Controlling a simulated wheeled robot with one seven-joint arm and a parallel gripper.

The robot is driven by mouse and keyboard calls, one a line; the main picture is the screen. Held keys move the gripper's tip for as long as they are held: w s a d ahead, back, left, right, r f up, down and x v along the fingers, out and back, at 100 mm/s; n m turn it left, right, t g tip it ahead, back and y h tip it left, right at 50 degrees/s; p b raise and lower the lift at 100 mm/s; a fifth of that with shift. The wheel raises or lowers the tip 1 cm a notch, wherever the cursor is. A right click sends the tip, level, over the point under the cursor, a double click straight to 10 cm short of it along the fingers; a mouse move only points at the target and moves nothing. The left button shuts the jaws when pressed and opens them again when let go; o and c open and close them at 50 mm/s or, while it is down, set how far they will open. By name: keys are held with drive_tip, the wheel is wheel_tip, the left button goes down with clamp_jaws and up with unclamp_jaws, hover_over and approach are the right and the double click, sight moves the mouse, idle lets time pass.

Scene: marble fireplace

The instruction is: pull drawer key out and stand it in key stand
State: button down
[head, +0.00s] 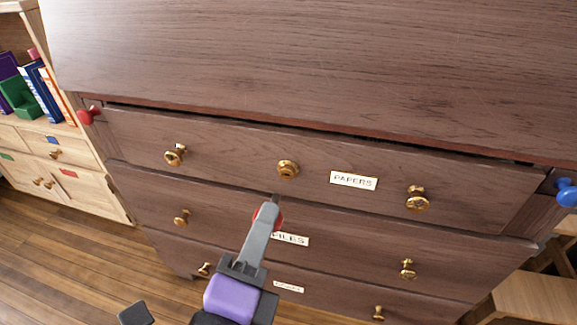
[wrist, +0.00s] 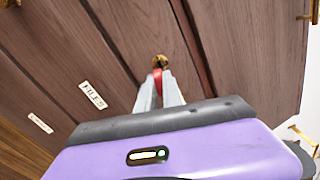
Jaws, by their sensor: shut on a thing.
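The drawer key (head: 280,217) has a red head, and a short dark shaft seems to stick out beyond my fingertips. My gripper (head: 268,213) is shut on the red head, which also shows between the fingertips in the wrist view (wrist: 157,77). The brass lock plate (head: 288,170) sits in the middle of the top drawer, labelled PAPERS. In the head view the key shows below the lock plate, with a gap between them. In the wrist view the brass plate (wrist: 159,61) is right behind the key. I see no key stand in either view.
The dark wooden dresser (head: 300,50) fills most of the head view, with brass knobs on its drawers. A red knob (head: 89,115) and a blue knob (head: 566,193) stick out at its sides. A shelf with books (head: 40,90) stands at the left. Wooden floor is open at lower left.

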drive_tip(key=shift+v, duration=2)
